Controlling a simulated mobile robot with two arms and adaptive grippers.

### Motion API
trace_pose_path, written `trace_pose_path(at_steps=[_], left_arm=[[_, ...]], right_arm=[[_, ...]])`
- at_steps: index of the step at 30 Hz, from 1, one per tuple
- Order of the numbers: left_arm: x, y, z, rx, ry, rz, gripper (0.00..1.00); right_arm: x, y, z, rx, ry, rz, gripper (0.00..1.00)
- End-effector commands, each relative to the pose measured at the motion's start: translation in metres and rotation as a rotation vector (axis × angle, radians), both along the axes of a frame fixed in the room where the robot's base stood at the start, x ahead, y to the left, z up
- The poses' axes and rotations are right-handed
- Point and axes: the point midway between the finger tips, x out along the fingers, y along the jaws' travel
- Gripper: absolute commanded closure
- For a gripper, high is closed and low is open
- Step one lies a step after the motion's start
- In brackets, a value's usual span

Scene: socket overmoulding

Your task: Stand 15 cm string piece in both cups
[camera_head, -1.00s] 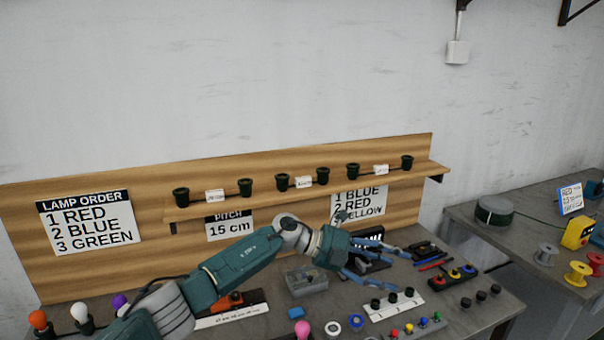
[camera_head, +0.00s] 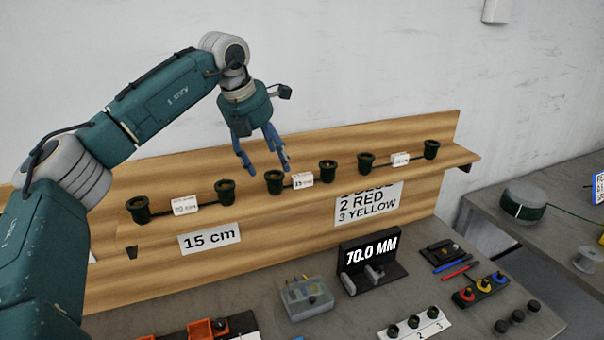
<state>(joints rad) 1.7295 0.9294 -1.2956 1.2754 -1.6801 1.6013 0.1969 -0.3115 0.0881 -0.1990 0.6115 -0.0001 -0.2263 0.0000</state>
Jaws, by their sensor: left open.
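Three string pieces sit on the wooden shelf, each a dark cord joining two dark green cups with a white tag. The middle piece has cups at its left (camera_head: 274,181) and right (camera_head: 327,171); its tag (camera_head: 303,180) is small and seems to read 15. The left piece has cups at its left (camera_head: 138,209) and right (camera_head: 225,192); its tag (camera_head: 185,205) is hard to read. The right piece has cups (camera_head: 365,162) and (camera_head: 431,149). My left gripper (camera_head: 263,163) is open and empty, pointing down above the middle piece's left cup. My right gripper is out of view.
The shelf (camera_head: 345,181) runs along the wooden back board. A sign (camera_head: 210,238) below reads 15 cm. On the bench stand a display (camera_head: 371,257) reading 70.0 MM, a clear box (camera_head: 306,298) and a numbered strip with dark cups (camera_head: 417,325).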

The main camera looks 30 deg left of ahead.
Motion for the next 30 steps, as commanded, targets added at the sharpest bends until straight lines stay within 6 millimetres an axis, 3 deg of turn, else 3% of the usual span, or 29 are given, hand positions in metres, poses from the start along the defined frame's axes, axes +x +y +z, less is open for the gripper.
trace_pose_path(at_steps=[5,14,18,25,26,30], left_arm=[[0.007,-0.001,-0.016,-0.001,0.000,0.001,0.38],[0.023,0.001,-0.048,-0.001,0.003,-0.001,0.38],[0.028,0.000,-0.062,-0.002,-0.001,-0.001,0.38],[0.029,0.000,-0.065,-0.002,-0.002,-0.001,0.38],[0.029,0.000,-0.065,-0.002,-0.002,-0.001,0.40],[0.029,0.000,-0.065,-0.002,-0.003,-0.001,0.68]], right_arm=[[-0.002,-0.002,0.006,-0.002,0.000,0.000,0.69],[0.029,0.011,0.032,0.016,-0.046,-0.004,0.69],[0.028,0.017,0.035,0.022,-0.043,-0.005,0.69],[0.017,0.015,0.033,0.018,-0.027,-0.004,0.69],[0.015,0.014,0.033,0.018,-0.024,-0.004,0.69],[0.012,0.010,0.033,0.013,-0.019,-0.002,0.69]])
